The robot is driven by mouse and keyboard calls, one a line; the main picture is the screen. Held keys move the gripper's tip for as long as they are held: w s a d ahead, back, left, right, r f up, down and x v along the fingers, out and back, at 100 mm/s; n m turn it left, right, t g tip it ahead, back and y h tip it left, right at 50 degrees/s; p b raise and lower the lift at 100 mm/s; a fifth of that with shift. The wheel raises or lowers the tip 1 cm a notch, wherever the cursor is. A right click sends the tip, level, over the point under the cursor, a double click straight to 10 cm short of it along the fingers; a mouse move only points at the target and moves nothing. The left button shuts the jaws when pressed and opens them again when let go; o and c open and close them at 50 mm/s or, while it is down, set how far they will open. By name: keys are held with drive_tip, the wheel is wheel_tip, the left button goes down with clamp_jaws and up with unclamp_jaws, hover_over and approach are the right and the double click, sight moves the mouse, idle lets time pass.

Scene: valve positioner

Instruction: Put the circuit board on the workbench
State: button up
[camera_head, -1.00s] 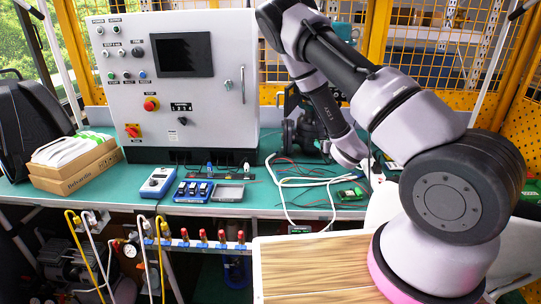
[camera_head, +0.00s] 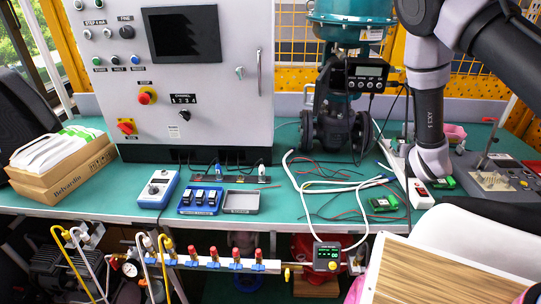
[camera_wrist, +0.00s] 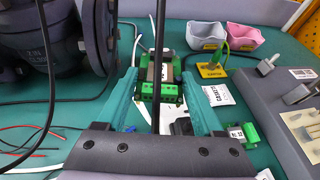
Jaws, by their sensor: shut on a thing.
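My gripper (camera_wrist: 159,82) has its two teal fingers on either side of a green circuit board (camera_wrist: 160,90) with terminal blocks, and is shut on it. A dark cable or rod crosses in front of the board in the wrist view. In the head view my wrist is low over the right part of the green workbench (camera_head: 290,205), and the held board is hidden there. Another green board (camera_head: 383,203) lies on the bench left of my wrist. A further green board (camera_head: 442,183) is just right of my wrist, also seen in the wrist view (camera_wrist: 242,135).
A valve with a teal actuator (camera_head: 350,25) stands left of my arm. Loose wires, a white power strip (camera_head: 419,192), a blue meter (camera_head: 158,189) and a control cabinet (camera_head: 205,80) occupy the bench.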

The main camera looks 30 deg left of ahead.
sight(339, 176)
drive_tip(key=s+a+f+n+g+y, duration=0.1)
drive_tip(key=s+a, duration=0.3)
drive_tip(key=a, duration=0.5)
drive_tip(key=s+a+n+y, duration=0.1)
drive_tip(key=s+a, duration=0.4)
drive_tip(key=a, duration=0.4)
drive_tip(key=f, duration=1)
drive_tip(key=shift+w+f, duration=0.1)
drive_tip(key=shift+w, duration=0.1)
drive_tip(key=o, duration=1.4)
drive_tip(key=shift+f, duration=0.1)
drive_tip(key=shift+c, duration=0.2)
